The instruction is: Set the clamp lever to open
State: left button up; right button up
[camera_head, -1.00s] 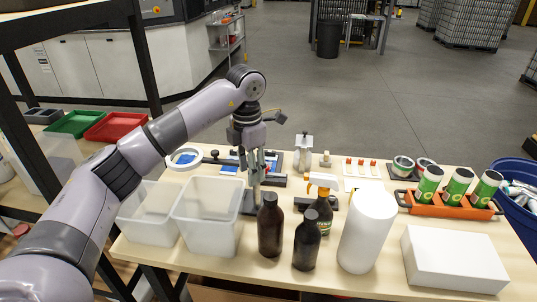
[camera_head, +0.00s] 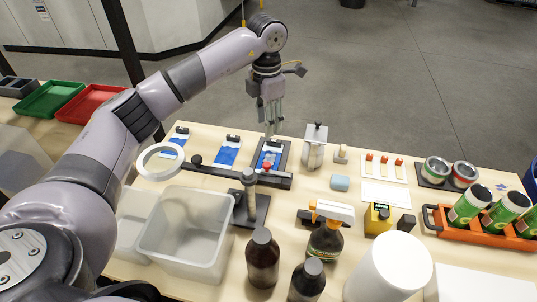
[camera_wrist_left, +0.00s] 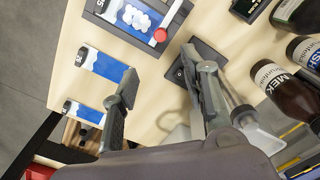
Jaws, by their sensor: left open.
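A dark printing fixture (camera_head: 284,150) with a blue-and-white plate (camera_head: 268,157) in it stands at the back middle of the table. A red knob (camera_head: 267,167), which appears to be the end of the clamp lever, sits at its front edge. In the left wrist view the red knob (camera_wrist_left: 160,35) ends a pale metal bar (camera_wrist_left: 173,16) along the fixture's edge. My left gripper (camera_head: 271,128) points down at the fixture's far side, apart from the knob. In the left wrist view its fingers (camera_wrist_left: 165,85) are spread and empty. My right gripper is not seen.
A black-based stand (camera_head: 238,213) with an upright post is in front of the fixture. Some bare table lies right of the fixture.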

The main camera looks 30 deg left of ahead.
pick_arm(q)
notch_tip(320, 180, down, 3)
jog(key=p, duration=0.4)
send_near(267, 164)
notch_tip(267, 164, down, 5)
jog(key=shift+f, duration=0.2)
notch_tip(267, 164, down, 2)
jog(key=shift+f+p, duration=0.1)
jog(key=shift+p, duration=0.2)
jog(key=shift+f, duration=0.55)
jog(key=c, duration=0.4)
grip_shut()
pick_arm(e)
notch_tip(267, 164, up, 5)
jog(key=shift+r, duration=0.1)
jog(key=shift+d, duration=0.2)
